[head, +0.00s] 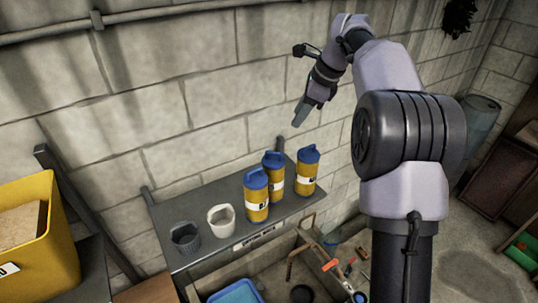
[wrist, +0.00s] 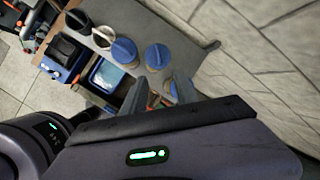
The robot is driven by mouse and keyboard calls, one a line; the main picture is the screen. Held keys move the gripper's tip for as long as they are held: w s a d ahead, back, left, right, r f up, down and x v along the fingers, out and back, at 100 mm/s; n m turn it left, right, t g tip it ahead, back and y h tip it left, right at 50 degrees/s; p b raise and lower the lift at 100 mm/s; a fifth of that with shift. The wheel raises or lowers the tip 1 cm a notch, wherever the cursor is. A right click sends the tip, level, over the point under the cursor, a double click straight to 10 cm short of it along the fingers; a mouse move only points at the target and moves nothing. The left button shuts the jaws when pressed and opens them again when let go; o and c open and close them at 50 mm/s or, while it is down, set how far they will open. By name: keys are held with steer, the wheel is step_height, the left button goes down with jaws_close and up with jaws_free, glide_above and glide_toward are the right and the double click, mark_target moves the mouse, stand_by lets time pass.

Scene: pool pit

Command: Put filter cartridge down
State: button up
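My gripper (head: 301,112) is raised in front of the block wall, above the back of the grey shelf (head: 200,196), fingers pointing down. In the wrist view its two fingers (wrist: 160,92) stand apart, and I see nothing held between them. On the shelf stand three upright yellow canisters with blue lids: left (head: 257,200), middle (head: 276,182) and right (head: 306,178). To their left are a white cup-like container (head: 221,222) and a dark grey ribbed one (head: 185,238). I cannot tell which of these is the filter cartridge. The gripper touches none of them.
A yellow bin (head: 45,235) stands at the far left. The block wall (head: 180,90) rises close behind the shelf. A grey barrel (head: 481,125) stands at the right.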

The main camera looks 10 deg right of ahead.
glide_toward(274, 152)
steer(key=x, duration=0.2)
steer(key=shift+w+d+f, duration=0.1)
steer(key=shift+w+f, duration=0.2)
steer(key=shift+f, duration=0.05)
steer(key=p+x, duration=0.1)
steer(key=x, duration=0.4)
steer(key=shift+a+f+p, duration=0.25)
steer(key=shift+a+p, duration=0.05)
steer(key=shift+p, duration=0.05)
steer(key=shift+s+d+r, duration=0.1)
steer(key=c, duration=0.4)
jaws_close()
